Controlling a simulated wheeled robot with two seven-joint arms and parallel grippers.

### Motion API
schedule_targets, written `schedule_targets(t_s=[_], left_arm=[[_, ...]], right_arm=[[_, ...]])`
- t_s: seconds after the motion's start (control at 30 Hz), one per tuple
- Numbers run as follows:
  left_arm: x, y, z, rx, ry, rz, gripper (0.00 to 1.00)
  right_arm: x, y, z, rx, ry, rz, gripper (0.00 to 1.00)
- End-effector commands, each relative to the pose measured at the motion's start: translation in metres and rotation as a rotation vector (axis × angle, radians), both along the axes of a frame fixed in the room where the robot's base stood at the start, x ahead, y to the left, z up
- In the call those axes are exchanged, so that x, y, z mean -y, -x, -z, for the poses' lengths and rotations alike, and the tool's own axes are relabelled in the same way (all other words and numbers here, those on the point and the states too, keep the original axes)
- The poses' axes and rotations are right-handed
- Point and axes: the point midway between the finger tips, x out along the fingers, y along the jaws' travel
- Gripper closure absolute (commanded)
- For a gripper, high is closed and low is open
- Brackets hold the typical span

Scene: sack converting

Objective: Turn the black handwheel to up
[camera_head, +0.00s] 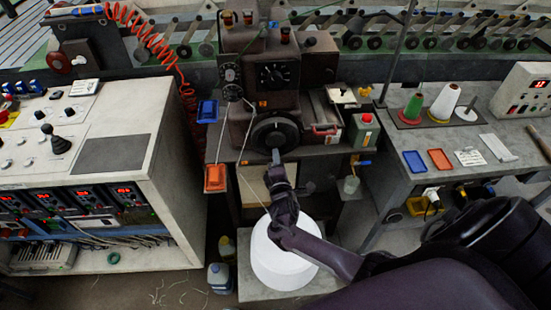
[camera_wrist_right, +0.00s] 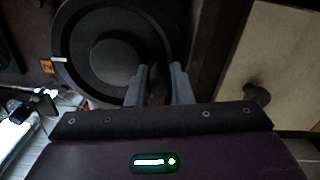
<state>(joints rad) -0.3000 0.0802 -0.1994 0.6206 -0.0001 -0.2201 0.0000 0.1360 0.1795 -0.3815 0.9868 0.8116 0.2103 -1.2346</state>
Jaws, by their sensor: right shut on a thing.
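The black handwheel (camera_head: 262,136) is on the front of the dark brown machine (camera_head: 268,88) in the middle of the head view. It also fills the upper left of the right wrist view (camera_wrist_right: 85,40), with a short white mark on its left rim. My right gripper (camera_head: 276,157) reaches up to the lower edge of the wheel. In the right wrist view its two grey fingers (camera_wrist_right: 159,85) are shut on a dark part at the wheel's lower right; that part is mostly hidden between them. My left gripper is not in view.
An orange label (camera_wrist_right: 47,67) sits beside the wheel. A white drum (camera_head: 285,265) stands below my right forearm. A control cabinet (camera_head: 150,165) stands at left, and a side table (camera_head: 395,180) with thread cones at right. Blue (camera_head: 207,111) and orange (camera_head: 215,178) boxes flank the machine's left side.

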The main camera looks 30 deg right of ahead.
Motion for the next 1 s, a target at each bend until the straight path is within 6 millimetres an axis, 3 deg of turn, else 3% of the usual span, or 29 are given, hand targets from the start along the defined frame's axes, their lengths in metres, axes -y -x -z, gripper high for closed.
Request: schedule_targets(t_s=[0.43,0.47,0.6,0.87,1.0], left_arm=[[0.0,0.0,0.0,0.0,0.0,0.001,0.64],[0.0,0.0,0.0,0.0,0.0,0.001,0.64],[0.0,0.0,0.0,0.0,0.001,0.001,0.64],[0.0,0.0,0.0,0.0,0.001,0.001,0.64],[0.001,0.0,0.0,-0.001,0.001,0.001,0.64]], right_arm=[[-0.001,0.002,0.003,-0.01,0.006,-0.002,1.0],[-0.001,0.002,0.003,-0.01,0.006,-0.001,0.76],[0.0,0.001,0.002,-0.008,0.006,-0.001,0.59],[0.0,0.001,0.001,-0.005,0.006,-0.001,0.59],[-0.005,0.012,0.002,-0.006,0.006,-0.001,0.59]])
